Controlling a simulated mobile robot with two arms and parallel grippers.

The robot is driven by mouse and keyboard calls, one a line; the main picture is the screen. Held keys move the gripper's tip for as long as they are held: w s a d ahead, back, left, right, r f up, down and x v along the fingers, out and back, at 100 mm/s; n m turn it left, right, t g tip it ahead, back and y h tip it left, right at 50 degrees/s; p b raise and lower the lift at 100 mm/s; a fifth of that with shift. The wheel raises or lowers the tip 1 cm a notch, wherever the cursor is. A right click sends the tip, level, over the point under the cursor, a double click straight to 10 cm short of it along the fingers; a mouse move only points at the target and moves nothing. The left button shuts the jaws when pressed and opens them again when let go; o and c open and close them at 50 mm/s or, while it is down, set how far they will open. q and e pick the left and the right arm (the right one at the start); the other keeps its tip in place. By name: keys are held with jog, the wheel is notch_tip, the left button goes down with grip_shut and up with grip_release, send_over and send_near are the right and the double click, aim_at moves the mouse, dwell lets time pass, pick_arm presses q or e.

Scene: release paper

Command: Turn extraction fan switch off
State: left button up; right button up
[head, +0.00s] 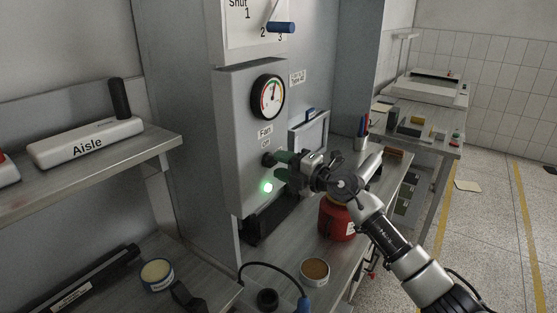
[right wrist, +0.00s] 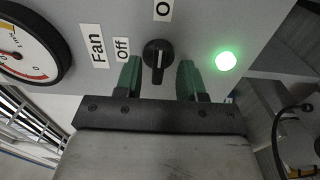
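The knob's white mark lines up with that label. The green lamp (right wrist: 226,61) is lit; it also shows in the head view (head: 267,187). My right gripper (right wrist: 160,73) is open, its green fingers apart on either side of the knob with small gaps. My left gripper is not in view.
A round gauge (head: 268,97) is above the switch. A red container (head: 337,218) and a small brown-topped pot (head: 315,270) stand on the bench below my right arm.

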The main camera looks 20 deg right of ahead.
jog(key=shift+w+a, duration=0.3)
jog(key=shift+w, duration=0.05)
jog(key=shift+c, duration=1)
grip_shut()
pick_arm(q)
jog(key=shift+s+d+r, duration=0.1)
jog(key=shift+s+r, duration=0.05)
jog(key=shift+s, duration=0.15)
